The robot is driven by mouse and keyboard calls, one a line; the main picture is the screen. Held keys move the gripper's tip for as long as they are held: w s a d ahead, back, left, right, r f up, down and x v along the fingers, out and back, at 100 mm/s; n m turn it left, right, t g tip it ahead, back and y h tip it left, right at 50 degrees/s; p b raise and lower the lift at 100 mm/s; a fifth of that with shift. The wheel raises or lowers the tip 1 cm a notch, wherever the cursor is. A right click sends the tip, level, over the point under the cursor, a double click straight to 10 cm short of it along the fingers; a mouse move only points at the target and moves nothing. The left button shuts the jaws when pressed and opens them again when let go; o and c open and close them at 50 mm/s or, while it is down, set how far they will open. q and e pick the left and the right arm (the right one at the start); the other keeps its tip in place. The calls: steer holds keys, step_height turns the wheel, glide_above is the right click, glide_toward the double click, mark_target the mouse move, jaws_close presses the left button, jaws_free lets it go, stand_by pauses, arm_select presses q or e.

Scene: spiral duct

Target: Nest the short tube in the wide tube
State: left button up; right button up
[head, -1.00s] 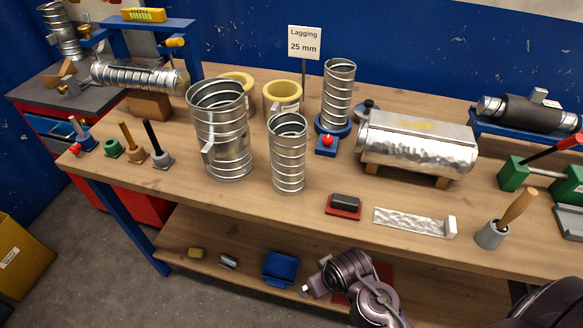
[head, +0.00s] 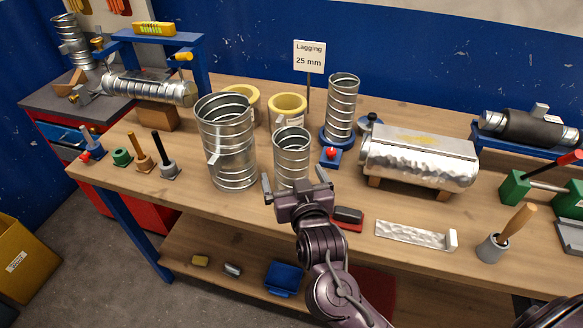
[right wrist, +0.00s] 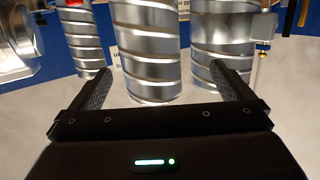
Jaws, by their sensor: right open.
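The short tube (head: 291,153), a spiral-ribbed metal tube, stands upright on the bench, open at the top. The wide tube (head: 228,143) stands upright just left of it, larger and taller, with a small tab on its front. My right gripper (head: 294,181) is open at the near side of the short tube, fingers pointing toward it and spread to its two sides. In the right wrist view, a ribbed tube (right wrist: 148,52) shows ahead between the open fingers (right wrist: 160,88). The short tube's base is partly hidden behind the gripper. My left gripper is not in view.
A narrow tube (head: 341,108) stands on a blue base behind right. Yellow-lined rings (head: 287,108) stand behind the short tube. A red-and-black block (head: 347,218) lies beside my right wrist. A jacketed duct (head: 420,158) lies right.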

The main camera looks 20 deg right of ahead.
mark_target(292, 156)
steer(key=r, duration=0.1)
steer(key=w+r+t+h, duration=0.1)
steer(key=r, duration=0.1)
steer(key=shift+w+d+r+t, duration=0.1)
steer(key=shift+w+d+t, duration=0.15)
steer(key=shift+w+t, duration=0.1)
steer(key=shift+m, duration=0.3)
steer(key=w+p, duration=0.1)
steer(key=w, duration=0.1)
steer(key=w+d+p, duration=0.1)
steer(key=w, duration=0.1)
steer(key=w+p, duration=0.1)
steer(key=w, duration=0.1)
steer(key=shift+w+d+r, duration=0.1)
steer(key=shift+d+r, duration=0.15)
steer(key=shift+r, duration=0.05)
steer(key=shift+w+f, duration=0.1)
steer(key=shift+w, duration=0.2)
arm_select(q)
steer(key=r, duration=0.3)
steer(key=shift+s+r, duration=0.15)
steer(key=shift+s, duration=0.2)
arm_select(e)
steer(key=shift+c, duration=0.3)
steer(key=c, duration=1.4)
